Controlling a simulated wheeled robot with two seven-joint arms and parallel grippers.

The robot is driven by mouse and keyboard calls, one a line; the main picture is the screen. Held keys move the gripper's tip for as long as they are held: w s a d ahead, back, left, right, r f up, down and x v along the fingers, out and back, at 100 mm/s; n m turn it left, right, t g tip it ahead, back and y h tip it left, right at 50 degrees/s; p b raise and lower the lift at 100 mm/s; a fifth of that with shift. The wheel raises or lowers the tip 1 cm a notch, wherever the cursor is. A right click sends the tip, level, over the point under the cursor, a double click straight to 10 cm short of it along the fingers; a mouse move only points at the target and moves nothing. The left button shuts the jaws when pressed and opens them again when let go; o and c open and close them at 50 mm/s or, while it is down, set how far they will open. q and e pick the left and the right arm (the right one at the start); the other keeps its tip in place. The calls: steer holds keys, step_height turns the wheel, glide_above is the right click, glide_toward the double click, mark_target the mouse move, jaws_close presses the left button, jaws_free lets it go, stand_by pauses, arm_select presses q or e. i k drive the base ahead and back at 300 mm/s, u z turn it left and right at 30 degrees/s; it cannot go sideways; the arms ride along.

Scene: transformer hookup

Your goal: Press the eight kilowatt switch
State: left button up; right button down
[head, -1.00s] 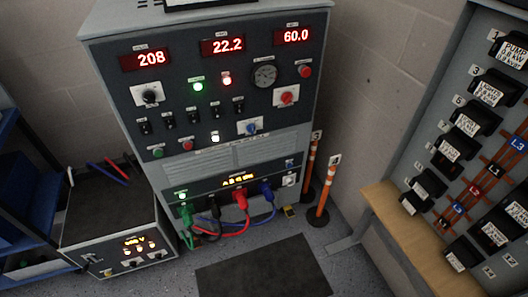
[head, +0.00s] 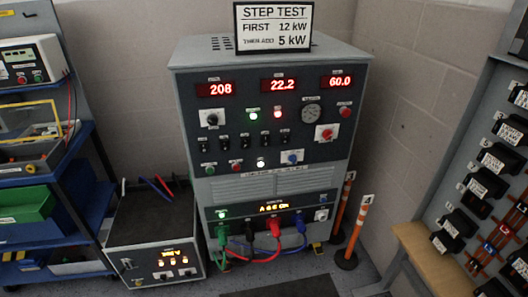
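The grey load cabinet (head: 187,110) stands in the middle of the head view. A row of several small black toggle switches (head: 244,140) runs across its dark panel, below the red displays reading 208, 22.2 and 60.0. The labels by the switches are too small to read, so I cannot tell which is the eight kilowatt one. A sign (head: 274,27) on top reads "STEP TEST, FIRST 12 kW, THEN ADD 5 kW". Neither of my grippers is in view.
Orange-and-white posts (head: 362,215) stand right of the cabinet. A breaker panel (head: 440,205) is at the right. A dark mat (head: 290,287) lies in front.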

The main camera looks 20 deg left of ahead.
mark_target(265, 140)
steer(key=u, duration=0.7)
steer(key=i, duration=0.7)
steer(key=u, duration=0.4)
